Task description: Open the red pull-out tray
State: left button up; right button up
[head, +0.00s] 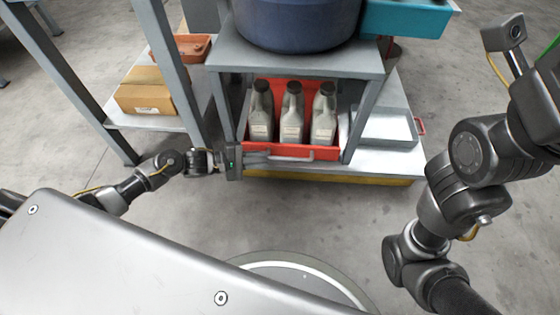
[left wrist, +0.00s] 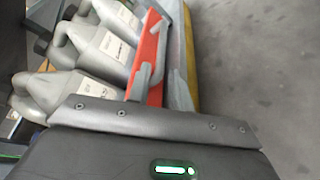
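The red pull-out tray (head: 321,153) sits low between the legs of a grey workbench. It holds three grey jugs (head: 292,115). A grey bar handle (head: 293,158) is on its front. The tray's red wall (left wrist: 148,58) and the handle (left wrist: 157,24) also show in the left wrist view. My left gripper (head: 262,155) is at the left end of the tray front, close to the handle. Its fingers are mostly hidden and blend with the grey handle, so their opening and any contact are unclear. My right arm is at the right, with its fingertips not in view.
A dark blue drum (head: 295,22) stands on the bench top (head: 345,62), with a teal bin (head: 405,18) at its right. A shelf at the left holds a cardboard box (head: 146,90). A grey lidded tray (head: 388,126) lies right of the jugs. The floor in front is clear.

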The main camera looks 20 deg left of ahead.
aim_at(280, 157)
pick_arm(q)
jog(key=b+x, duration=0.3)
jog(key=x, duration=0.3)
jog(key=shift+s+f, duration=0.1)
jog(key=shift+f, duration=0.05)
jog(key=shift+w+d, duration=0.3)
jog(key=shift+d, duration=0.05)
grip_shut()
